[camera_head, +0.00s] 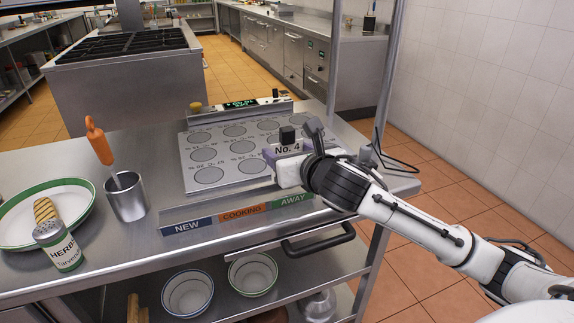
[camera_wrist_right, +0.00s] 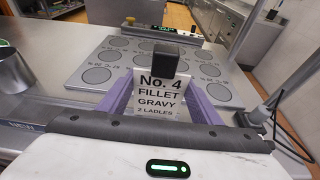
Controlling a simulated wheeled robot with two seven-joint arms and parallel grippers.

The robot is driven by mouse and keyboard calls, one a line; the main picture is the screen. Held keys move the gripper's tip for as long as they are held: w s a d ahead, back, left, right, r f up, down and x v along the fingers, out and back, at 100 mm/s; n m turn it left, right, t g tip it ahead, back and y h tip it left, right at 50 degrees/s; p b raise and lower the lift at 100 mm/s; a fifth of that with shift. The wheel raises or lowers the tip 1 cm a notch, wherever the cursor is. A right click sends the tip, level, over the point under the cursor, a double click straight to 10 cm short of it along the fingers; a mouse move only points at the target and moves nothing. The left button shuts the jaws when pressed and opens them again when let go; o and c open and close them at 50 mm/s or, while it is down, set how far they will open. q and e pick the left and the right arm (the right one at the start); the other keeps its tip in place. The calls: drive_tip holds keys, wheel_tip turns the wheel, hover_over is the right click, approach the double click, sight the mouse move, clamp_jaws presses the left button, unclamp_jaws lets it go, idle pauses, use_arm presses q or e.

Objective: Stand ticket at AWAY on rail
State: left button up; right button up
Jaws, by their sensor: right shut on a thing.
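The ticket (camera_head: 288,149) is a white card headed "No. 4" with a black block at its top. In the right wrist view the ticket (camera_wrist_right: 158,97) reads "FILLET GRAVY 2 LADLES". My right gripper (camera_head: 285,157) is shut on it, its purple fingers on either side, above the right front of the grey board. The rail (camera_head: 240,217) runs along the counter's front edge with NEW in blue, COOKING in orange and AWAY (camera_head: 293,199) in green at its right end. The ticket is above and behind AWAY, apart from it. The ticket's lower edge is hidden. My left gripper is out of view.
The grey board (camera_head: 205,158) with printed circles lies behind the rail. A metal cup (camera_head: 127,201) with an orange-handled tool, a green-rimmed plate (camera_head: 17,225) and a herb shaker (camera_head: 60,249) stand at left. A black handle (camera_head: 318,243) juts below AWAY. A post stands at right.

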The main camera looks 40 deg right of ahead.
drive_tip(key=shift+f, duration=1.35)
drive_tip(key=shift+f, duration=0.1)
drive_tip(key=o, duration=1.2)
drive_tip(key=p+v, duration=0.2)
drive_tip(key=v, duration=1)
drive_tip(key=shift+a+p, duration=0.1)
drive_tip(key=shift+p, duration=0.25)
